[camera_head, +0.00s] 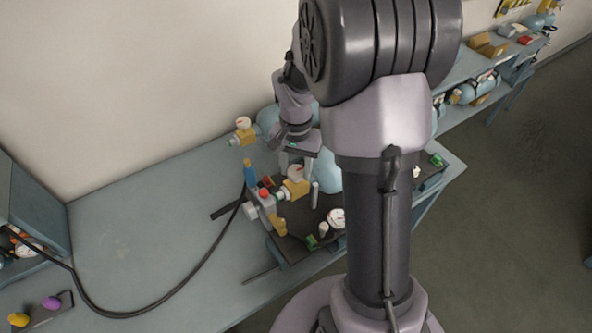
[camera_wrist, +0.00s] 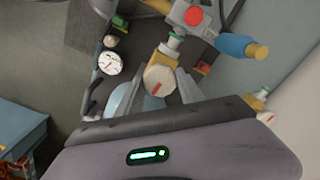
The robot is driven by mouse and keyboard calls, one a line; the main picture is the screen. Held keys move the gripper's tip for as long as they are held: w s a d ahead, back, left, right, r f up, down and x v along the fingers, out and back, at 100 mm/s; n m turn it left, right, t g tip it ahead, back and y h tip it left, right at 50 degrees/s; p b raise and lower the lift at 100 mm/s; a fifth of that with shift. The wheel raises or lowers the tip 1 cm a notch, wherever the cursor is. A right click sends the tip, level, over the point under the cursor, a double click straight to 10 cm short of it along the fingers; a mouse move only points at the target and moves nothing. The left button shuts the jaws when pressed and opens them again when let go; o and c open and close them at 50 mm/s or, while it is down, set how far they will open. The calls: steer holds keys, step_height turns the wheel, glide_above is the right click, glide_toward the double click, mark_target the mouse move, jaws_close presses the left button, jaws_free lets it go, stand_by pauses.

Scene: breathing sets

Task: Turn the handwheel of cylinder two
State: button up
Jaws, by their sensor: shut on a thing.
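My gripper (camera_head: 298,188) reaches down from the arm over the bench. Its two fingers stand on either side of a pale handwheel (camera_head: 295,171) with a red mark, on a brass-coloured valve. In the wrist view the same handwheel (camera_wrist: 159,80) sits between the fingers, and the gripper is shut on it. A light blue cylinder (camera_head: 328,172) lies by this valve, partly hidden by my arm. A second brass valve with a pale handwheel (camera_head: 243,124) stands further back, on another blue cylinder (camera_head: 267,118). I cannot read any cylinder number.
A grey block with a red button (camera_head: 264,194) and blue and yellow fittings sits close left of the held valve. A black hose (camera_head: 190,295) curves across the bench. A white gauge (camera_head: 336,217) lies nearby. The left bench top (camera_head: 140,225) is mostly clear.

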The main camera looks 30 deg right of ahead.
steer(key=m+b, duration=0.1)
steer(key=m, duration=0.3)
steer(key=shift+f+m+b, duration=0.1)
steer(key=shift+m+b, duration=0.2)
steer(key=shift+b, duration=0.1)
steer(key=m+b, duration=0.1)
steer(key=m, duration=0.2)
steer(key=shift+m+b, duration=0.35)
steer(key=shift+m, duration=0.05)
steer(key=m+b, duration=0.2)
steer(key=m, duration=0.2)
steer(key=m+b, duration=0.2)
steer(key=m, duration=0.3)
steer(key=m+b, duration=0.2)
steer(key=m, duration=0.2)
steer(key=shift+m, duration=0.3)
steer(key=m+b, duration=0.2)
steer(key=m, duration=0.2)
steer(key=shift+b, duration=0.35)
steer(key=m+b, duration=0.3)
steer(key=m, duration=0.2)
steer(key=shift+f+b, duration=0.1)
steer(key=shift+b, duration=0.25)
steer(key=shift+m+b, duration=1.1)
steer(key=shift+b, duration=0.1)
steer(key=shift+r+m+b, duration=0.2)
steer(key=shift+m+b, duration=0.1)
